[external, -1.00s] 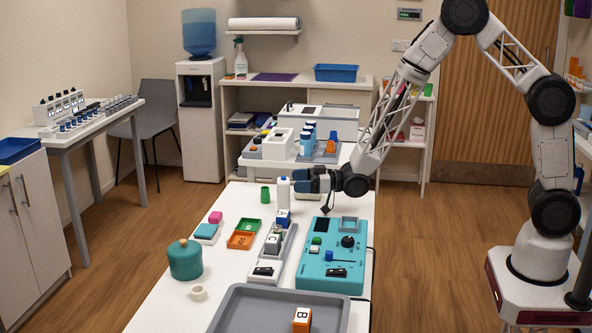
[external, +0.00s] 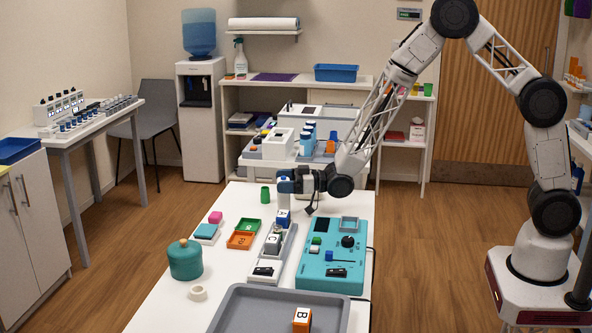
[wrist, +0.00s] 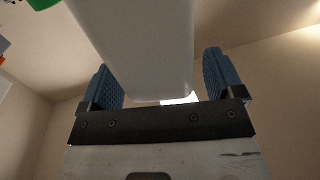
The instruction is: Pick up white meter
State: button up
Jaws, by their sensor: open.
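A white bottle-like object (external: 283,206) stands on the white table, its upper part mostly hidden by my gripper (external: 287,183). In the wrist view, a smooth white body (wrist: 140,45), apparently this object, lies between the blue fingers of my gripper (wrist: 162,78). Gaps show on both sides, so the fingers are open around it and not clamped. No thing is clearly marked as a meter. A small white unit with a dark window (external: 266,270) also lies nearer the front of the table; I cannot tell which is the meter.
A green cup (external: 265,195) stands left of my gripper. A turquoise panel box (external: 312,281) and a grey holder (external: 287,243) lie in front. Green (external: 248,224) and orange (external: 240,240) trays sit to the left. A teal pot (external: 185,260) and grey tray (external: 240,300) are nearer the front.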

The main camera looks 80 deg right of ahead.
dwell(0.4)
jog(key=c, duration=1.3)
jog(key=shift+r, duration=0.15)
jog(key=shift+c, duration=0.2)
jog(key=shift+r, duration=1.4)
jog(key=shift+s+r, duration=0.25)
jog(key=shift+r, duration=0.05)
jog(key=s+a+r, duration=0.1)
jog(key=s, duration=1.4)
jog(key=shift+s+r, duration=0.2)
jog(key=shift+a, duration=0.1)
